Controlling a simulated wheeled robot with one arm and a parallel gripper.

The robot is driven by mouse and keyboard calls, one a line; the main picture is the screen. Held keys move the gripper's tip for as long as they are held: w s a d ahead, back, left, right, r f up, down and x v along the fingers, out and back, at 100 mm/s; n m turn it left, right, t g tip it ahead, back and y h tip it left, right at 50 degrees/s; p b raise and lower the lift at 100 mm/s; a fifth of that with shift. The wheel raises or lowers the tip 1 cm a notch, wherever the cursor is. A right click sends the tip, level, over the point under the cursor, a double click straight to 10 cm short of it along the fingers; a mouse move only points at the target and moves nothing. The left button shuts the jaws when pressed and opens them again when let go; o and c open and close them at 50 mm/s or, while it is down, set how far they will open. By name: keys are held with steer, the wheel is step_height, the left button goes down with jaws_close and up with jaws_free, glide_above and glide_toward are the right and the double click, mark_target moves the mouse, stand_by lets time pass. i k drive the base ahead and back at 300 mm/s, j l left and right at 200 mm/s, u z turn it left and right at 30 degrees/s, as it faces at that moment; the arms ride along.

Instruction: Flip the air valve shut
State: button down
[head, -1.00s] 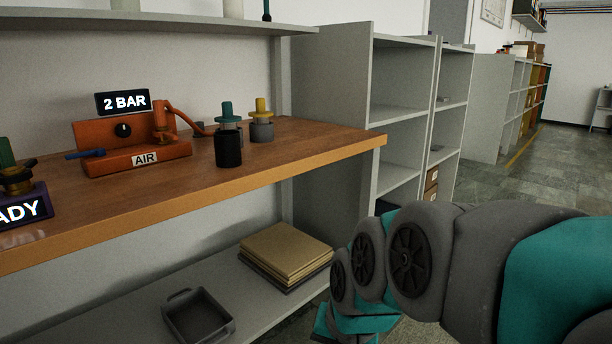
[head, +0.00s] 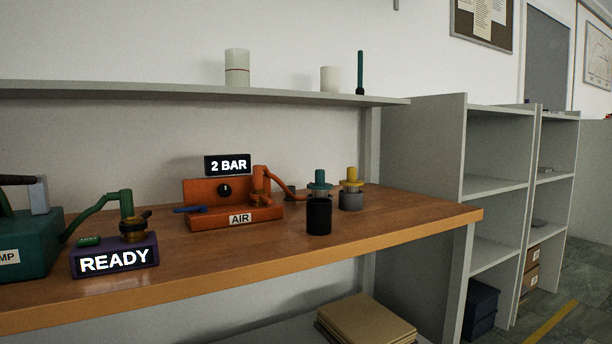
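The orange air unit (head: 232,212) stands on the wooden bench, with a white AIR label on its front. A blue valve lever (head: 190,209) sticks out at its left side and lies roughly level, pointing left. A black display (head: 228,165) on top reads 2 BAR. A dark round dial sits on its upright back. An orange hose runs from the right side of the unit toward the fittings. My gripper is not in the head view.
A purple READY block (head: 114,261) and a teal pump (head: 27,240) stand left on the bench (head: 380,238). A black cylinder with a teal top (head: 319,214) and a yellow-topped fitting (head: 351,192) stand right. The bench front between is clear.

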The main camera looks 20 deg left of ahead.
mark_target(201, 208)
steer(key=u, duration=1.5)
steer(key=i+z, duration=0.2)
steer(key=k, duration=0.1)
